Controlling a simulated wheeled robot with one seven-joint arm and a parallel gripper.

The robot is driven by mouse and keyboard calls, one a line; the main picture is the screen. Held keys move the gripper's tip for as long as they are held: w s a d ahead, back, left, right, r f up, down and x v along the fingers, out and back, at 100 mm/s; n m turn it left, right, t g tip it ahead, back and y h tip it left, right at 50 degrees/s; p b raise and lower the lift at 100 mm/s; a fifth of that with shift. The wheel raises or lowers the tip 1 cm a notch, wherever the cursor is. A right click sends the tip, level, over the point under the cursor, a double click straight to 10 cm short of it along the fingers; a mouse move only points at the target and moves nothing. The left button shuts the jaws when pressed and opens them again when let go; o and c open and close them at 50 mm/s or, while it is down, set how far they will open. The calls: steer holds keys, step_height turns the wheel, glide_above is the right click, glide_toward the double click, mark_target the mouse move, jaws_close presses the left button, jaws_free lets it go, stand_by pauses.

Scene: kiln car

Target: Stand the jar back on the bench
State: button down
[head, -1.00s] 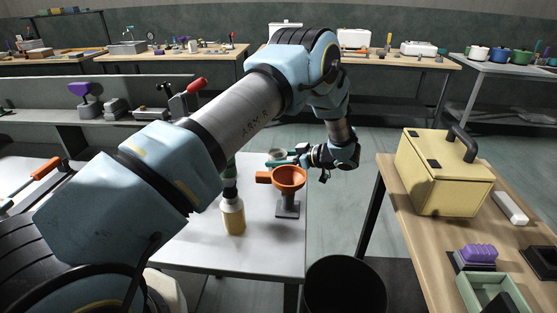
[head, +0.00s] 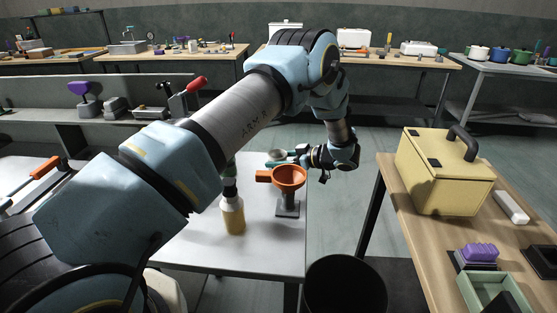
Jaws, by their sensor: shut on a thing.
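My gripper (head: 294,159) reaches in from the right over the far right part of the white bench (head: 262,258). It is shut on a small grey round jar (head: 277,154), which shows just behind the orange funnel. The jar's lower part is hidden by the funnel and the fingers. I cannot tell whether its base touches the bench.
An orange funnel (head: 289,177) on a grey stand is close in front of my gripper. A bottle with yellowish contents (head: 233,217) stands to its left. A black bin (head: 345,285) is below the bench's right edge. A yellow case (head: 444,173) stands on the wooden table at right.

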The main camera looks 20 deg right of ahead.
steer(key=shift+f, duration=0.3)
stand_by(0.5)
jaws_free()
steer(key=shift+d, duration=0.1)
stand_by(0.5)
steer(key=shift+v, duration=3.95)
steer(key=shift+s, duration=0.1)
